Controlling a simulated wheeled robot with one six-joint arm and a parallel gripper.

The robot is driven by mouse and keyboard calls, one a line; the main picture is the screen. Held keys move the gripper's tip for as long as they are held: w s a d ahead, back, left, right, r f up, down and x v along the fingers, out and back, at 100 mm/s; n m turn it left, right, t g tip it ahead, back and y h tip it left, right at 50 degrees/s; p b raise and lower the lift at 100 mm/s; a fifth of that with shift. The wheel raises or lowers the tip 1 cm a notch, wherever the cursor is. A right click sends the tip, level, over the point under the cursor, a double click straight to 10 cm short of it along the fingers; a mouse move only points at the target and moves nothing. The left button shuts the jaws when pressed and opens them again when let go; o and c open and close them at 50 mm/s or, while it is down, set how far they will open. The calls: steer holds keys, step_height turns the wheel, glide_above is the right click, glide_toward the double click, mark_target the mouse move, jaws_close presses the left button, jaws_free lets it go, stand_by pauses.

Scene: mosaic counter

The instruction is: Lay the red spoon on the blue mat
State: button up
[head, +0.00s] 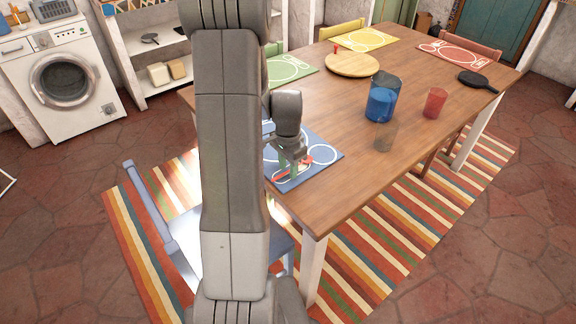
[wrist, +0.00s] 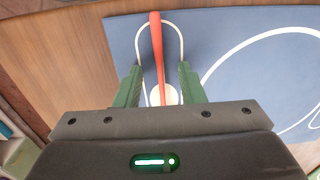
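The red spoon (wrist: 157,45) lies over the blue mat (wrist: 225,50), within a white outline drawn on the mat. In the wrist view it runs lengthwise between my gripper's green fingers (wrist: 160,68), with a gap on each side. The spoon's lower end is hidden behind the gripper body. My gripper (head: 293,172) is open and low over the blue mat (head: 330,155) in the head view, where part of the red spoon (head: 305,160) shows by the fingers. My arm hides the mat's left part.
The wooden table (head: 340,120) also bears a blue pitcher (head: 381,104), a red cup (head: 434,103), a brownish cup (head: 386,137), a round board (head: 352,65), a black pan (head: 474,80) and green, yellow and red mats. A blue chair (head: 150,215) stands at the near side.

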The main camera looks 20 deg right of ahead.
mark_target(288, 170)
step_height(288, 170, up, 12)
steer(key=p, duration=0.1)
steer(key=shift+r, duration=0.15)
stand_by(0.4)
steer(key=shift+d, duration=0.1)
stand_by(2.3)
